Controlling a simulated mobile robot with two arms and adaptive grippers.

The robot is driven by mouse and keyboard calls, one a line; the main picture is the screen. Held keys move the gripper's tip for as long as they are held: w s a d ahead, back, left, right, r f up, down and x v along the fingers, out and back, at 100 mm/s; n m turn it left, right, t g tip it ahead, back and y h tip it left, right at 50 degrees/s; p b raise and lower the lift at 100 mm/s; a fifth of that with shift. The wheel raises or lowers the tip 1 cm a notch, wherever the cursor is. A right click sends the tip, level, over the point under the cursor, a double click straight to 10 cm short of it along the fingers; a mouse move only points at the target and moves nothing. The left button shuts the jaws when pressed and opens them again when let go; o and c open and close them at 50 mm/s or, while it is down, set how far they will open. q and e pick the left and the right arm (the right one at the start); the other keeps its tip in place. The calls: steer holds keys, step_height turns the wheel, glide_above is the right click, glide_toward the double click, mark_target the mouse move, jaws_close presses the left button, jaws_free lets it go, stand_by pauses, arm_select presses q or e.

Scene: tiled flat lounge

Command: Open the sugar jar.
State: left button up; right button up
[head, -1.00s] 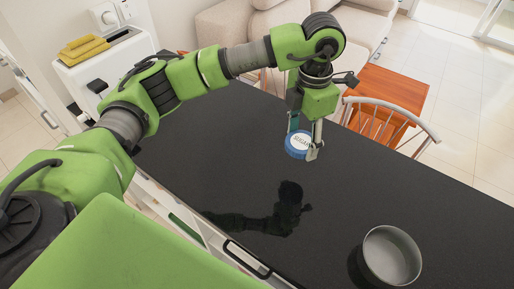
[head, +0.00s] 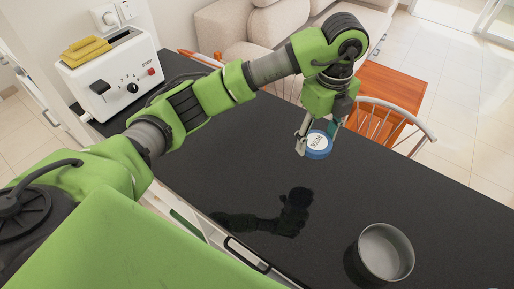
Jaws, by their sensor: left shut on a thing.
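A round blue lid (head: 319,152) with a white label reading SUGAR is held in my left gripper (head: 316,146), in the middle of the head view. The gripper's fingers are closed on opposite sides of the lid's rim, with the label side tilted toward the camera. The lid is over the black counter, and a dark reflection of the arm shows on the counter below it. I see no jar body beneath the lid. My right gripper is not in view.
An empty grey metal bowl (head: 384,254) stands on the black counter (head: 420,200) at the lower right. A white toaster (head: 112,80) with yellow slices is at the upper left. A chair (head: 408,114) stands behind the far edge. The counter's middle is clear.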

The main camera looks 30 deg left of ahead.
arm_select(q)
steer(key=shift+a, duration=0.35)
steer(key=a+f+p, duration=0.3)
steer(key=a, duration=0.5)
steer(key=p, duration=0.2)
glide_above(265, 154)
steer(key=d, duration=0.1)
step_height(265, 154, down, 5)
steer(key=shift+s+f, duration=0.15)
steer(key=shift+f, duration=0.05)
steer(key=shift+a+f, duration=0.3)
steer(key=shift+f, duration=0.2)
steer(key=f, duration=0.2)
steer(key=f+p, duration=0.1)
steer(key=shift+a+f, duration=0.1)
steer(key=shift+a, duration=0.15)
steer(key=shift+f, duration=0.2)
